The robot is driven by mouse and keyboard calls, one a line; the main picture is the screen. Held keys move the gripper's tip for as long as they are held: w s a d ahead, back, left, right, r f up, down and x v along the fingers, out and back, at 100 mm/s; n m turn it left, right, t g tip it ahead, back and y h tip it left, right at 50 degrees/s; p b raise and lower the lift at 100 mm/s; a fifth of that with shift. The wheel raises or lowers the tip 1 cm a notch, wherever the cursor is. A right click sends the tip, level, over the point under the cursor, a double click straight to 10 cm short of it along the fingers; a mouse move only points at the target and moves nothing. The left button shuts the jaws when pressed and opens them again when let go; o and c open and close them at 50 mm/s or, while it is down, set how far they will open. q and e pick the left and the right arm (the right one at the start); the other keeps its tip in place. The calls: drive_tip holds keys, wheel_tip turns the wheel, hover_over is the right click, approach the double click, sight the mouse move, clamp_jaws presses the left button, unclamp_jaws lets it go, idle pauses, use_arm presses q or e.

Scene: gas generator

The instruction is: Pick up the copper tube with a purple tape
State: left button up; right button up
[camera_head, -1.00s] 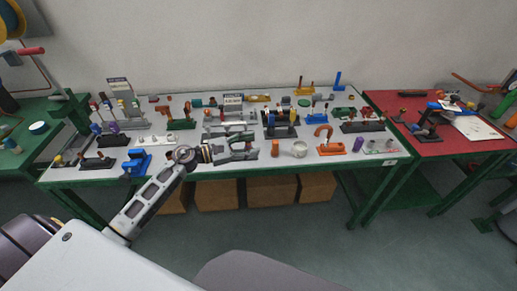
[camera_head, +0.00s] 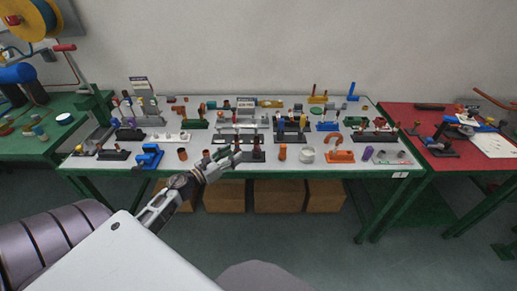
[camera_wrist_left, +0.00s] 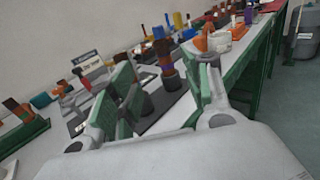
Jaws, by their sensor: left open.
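My left gripper (camera_head: 226,158) is open at the table's front edge, just left of a dark stand (camera_head: 250,156) holding upright copper-coloured tubes (camera_head: 257,143). In the left wrist view the green-padded fingers of my left gripper (camera_wrist_left: 165,82) are spread apart. A reddish copper tube (camera_wrist_left: 164,54) on the dark stand shows between and beyond them, not gripped. A purple cylinder (camera_head: 368,153) stands at the front right. My right gripper is not in view.
The white table (camera_head: 226,179) is crowded with fixtures. A blue fixture (camera_head: 148,156) stands left of the gripper. An orange cylinder (camera_head: 282,152), white ring (camera_head: 307,155) and orange hook fixture (camera_head: 338,150) stand to the right. A red table (camera_head: 462,160) is further right.

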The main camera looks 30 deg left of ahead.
sight(257, 140)
use_arm(q)
drive_tip(key=p+x, duration=0.1)
drive_tip(key=x, duration=0.7)
drive_tip(key=shift+w+d, duration=0.2)
drive_tip(key=shift+w, duration=0.1)
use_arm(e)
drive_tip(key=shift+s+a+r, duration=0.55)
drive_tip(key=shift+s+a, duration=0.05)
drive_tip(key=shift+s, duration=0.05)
use_arm(q)
drive_tip(key=shift+w, duration=0.1)
drive_tip(key=shift+p+x, duration=0.45)
drive_tip(key=shift+x, duration=1.95)
drive_tip(key=shift+d+f, duration=0.1)
drive_tip(key=shift+d, duration=0.05)
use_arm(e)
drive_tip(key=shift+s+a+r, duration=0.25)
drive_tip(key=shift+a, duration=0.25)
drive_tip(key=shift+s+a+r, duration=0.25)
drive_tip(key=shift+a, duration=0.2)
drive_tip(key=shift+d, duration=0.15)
